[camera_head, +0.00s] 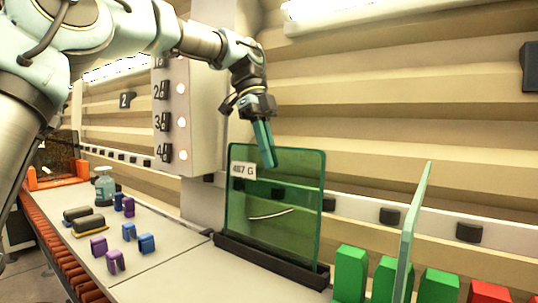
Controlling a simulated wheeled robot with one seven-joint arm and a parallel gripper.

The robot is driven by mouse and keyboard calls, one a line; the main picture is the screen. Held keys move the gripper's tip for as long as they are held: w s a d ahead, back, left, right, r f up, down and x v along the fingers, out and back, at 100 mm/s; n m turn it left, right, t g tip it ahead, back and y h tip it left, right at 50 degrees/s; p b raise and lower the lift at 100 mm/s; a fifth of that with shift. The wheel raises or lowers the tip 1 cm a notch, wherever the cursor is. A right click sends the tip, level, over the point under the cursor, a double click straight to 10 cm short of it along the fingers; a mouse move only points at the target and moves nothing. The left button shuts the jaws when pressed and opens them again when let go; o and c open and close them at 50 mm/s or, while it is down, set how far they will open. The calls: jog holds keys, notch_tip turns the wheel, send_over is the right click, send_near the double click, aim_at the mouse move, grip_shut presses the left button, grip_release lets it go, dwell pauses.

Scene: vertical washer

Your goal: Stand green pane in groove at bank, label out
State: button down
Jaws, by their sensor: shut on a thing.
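The green pane (275,190) stands upright at the centre, its lower edge at a long dark grooved base (270,262). I cannot tell whether it is fully seated. A white label reading "467 G" (243,170) is at its upper left and faces my camera. A pale curved streak shows low on the pane. My gripper (265,148) reaches down from above and is shut on the pane's top edge. One teal finger shows in front of the glass; the other is hidden.
Another pane (412,235) stands nearly edge-on at right among green blocks (350,272), with red blocks (488,292) beyond. A numbered panel (180,120) stands behind. An orange holder (52,180) is far left.

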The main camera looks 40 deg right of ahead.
jog(key=c, duration=0.9)
grip_release()
jog(key=shift+f, duration=0.1)
jog(key=shift+v, duration=3.75)
jog(key=shift+a, duration=0.1)
